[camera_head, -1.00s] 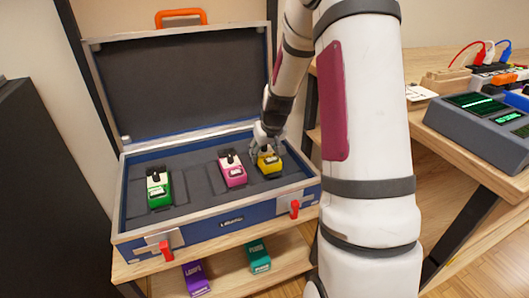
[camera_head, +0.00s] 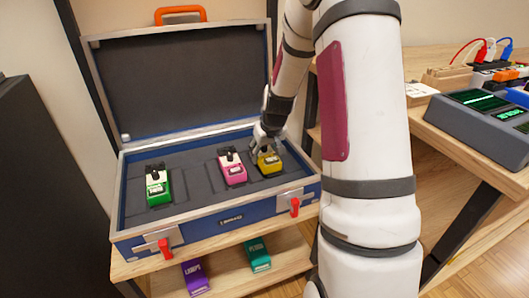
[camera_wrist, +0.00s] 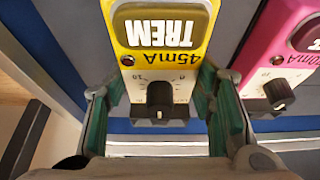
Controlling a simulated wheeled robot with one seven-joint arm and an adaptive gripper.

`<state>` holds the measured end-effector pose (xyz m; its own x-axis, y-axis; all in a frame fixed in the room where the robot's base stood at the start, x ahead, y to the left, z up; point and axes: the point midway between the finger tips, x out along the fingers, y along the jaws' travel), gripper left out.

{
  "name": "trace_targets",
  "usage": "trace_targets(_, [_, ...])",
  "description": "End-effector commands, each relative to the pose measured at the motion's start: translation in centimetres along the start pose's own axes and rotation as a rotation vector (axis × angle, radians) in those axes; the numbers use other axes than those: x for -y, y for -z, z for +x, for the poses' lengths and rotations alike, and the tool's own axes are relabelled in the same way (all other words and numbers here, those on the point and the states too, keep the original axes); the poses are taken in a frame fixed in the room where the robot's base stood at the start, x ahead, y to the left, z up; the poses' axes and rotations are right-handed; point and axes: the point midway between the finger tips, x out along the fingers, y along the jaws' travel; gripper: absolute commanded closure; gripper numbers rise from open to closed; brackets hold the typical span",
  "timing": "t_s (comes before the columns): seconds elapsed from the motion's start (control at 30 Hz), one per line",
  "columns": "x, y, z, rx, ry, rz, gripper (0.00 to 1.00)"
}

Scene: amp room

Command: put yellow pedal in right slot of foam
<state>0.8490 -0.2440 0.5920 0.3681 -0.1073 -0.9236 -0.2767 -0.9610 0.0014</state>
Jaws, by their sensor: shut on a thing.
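The yellow pedal (camera_head: 269,163) is at the right end of the open blue case, over the grey foam (camera_head: 194,183). In the wrist view the yellow pedal (camera_wrist: 160,47) shows its TREM label, with a black knob between the fingers. My gripper (camera_head: 264,146) is shut on it from above; the gripper also shows in the wrist view (camera_wrist: 161,105), with green-padded fingers at the pedal's two sides. I cannot tell whether the pedal is fully down in the right slot, as the slot is hidden beneath it.
A pink pedal (camera_head: 232,168) sits in the foam just left of the yellow one. A green pedal (camera_head: 158,187) sits farther left. The case lid (camera_head: 180,80) stands open behind. Purple (camera_head: 195,278) and teal (camera_head: 258,254) pedals lie on the shelf below.

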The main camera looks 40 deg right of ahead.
Motion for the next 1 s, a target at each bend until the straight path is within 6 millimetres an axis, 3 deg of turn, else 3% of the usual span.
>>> trace_targets(1.0, [0.16,-0.73,0.96,0.017,0.015,0.000,0.95])
